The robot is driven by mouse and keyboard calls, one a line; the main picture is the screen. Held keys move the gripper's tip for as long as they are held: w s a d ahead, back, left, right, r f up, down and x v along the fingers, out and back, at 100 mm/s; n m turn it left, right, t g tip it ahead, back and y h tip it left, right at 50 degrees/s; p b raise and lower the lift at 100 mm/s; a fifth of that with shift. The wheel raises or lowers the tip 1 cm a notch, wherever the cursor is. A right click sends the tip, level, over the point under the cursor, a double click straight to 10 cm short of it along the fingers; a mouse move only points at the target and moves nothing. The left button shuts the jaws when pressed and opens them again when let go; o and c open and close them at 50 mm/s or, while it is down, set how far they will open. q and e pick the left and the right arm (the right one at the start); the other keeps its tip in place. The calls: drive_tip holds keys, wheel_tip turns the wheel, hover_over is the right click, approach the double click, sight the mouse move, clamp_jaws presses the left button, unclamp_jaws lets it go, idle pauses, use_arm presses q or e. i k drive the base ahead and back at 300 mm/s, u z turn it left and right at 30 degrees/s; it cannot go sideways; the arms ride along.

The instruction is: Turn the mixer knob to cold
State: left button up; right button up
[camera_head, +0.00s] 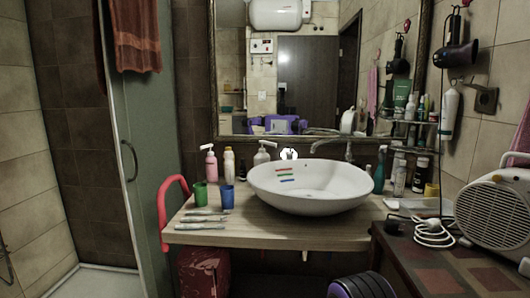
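A small white round knob (288,154) with a dark mark on its face stands behind the rim of the white vessel basin (318,199). I take it for the mixer knob, but it is too small to tell its setting. Short red, green and blue bars (284,175) show in front of the knob, over the inner wall of the basin. A metal spout (334,143) rises behind the basin, to the right of the knob. Neither of my grippers is in view.
The basin stands on a wooden counter (275,232). A green cup (200,194), a blue cup (227,198) and toothbrushes (202,218) are on its left. Pump bottles (210,162) stand behind. A teal spray bottle (380,170) is close right. A dark cabinet (430,265) stands front right.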

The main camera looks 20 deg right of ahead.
sight(289, 151)
drive_tip(key=i, duration=0.9)
drive_tip(key=z, duration=0.2)
